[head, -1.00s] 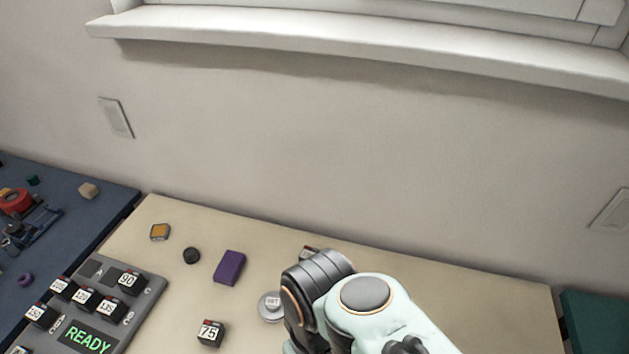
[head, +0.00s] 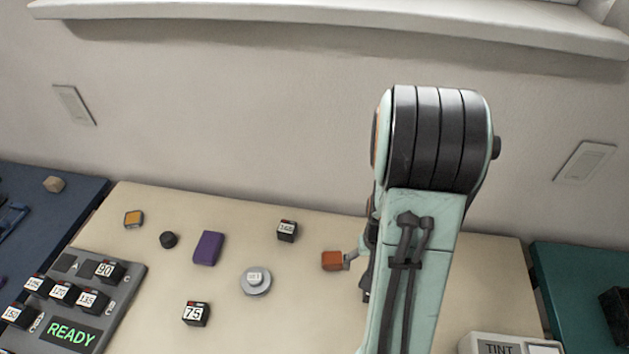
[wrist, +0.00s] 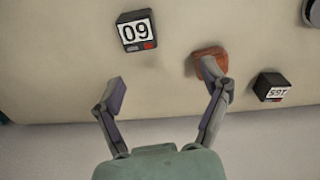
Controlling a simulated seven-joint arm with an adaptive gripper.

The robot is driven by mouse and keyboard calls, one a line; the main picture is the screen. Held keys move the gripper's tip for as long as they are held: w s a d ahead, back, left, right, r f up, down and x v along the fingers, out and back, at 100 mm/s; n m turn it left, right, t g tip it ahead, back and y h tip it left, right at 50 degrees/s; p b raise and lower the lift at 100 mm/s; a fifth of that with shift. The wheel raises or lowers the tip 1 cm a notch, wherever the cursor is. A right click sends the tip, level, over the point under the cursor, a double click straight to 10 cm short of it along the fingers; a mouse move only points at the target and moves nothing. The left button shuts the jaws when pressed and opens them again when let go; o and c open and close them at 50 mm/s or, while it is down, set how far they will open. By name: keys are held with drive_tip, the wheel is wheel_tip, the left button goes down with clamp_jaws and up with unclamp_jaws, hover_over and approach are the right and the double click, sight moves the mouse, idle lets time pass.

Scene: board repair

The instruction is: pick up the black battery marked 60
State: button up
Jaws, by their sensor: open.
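The black battery marked 60 (wrist: 137,32) lies on the beige table, its label upside down in the wrist view. It has a small red patch and sits ahead of my gripper (wrist: 162,75), nearer the left finger's side. My gripper is open, with nothing between its fingers. The right fingertip overlaps an orange-brown block (wrist: 208,52); I cannot tell whether they touch. In the head view my arm hides most of the gripper, and the battery marked 60 does not show there.
The orange-brown block (head: 332,261) is beside the gripper. A battery apparently marked 165 (head: 287,231), one marked 75 (head: 196,314), a round grey piece (head: 256,281) and a purple block (head: 208,248) lie left. A grey READY panel (head: 128,290) holds several batteries.

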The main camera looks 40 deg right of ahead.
drive_tip(key=s+f, duration=0.1)
drive_tip(key=s+d+f+m, duration=0.1)
drive_tip(key=shift+s+f+g, duration=0.1)
drive_tip(key=shift+s+g, duration=0.2)
drive_tip(key=shift+s, duration=0.1)
drive_tip(key=shift+f, duration=3.15)
drive_tip(key=c, duration=1.3)
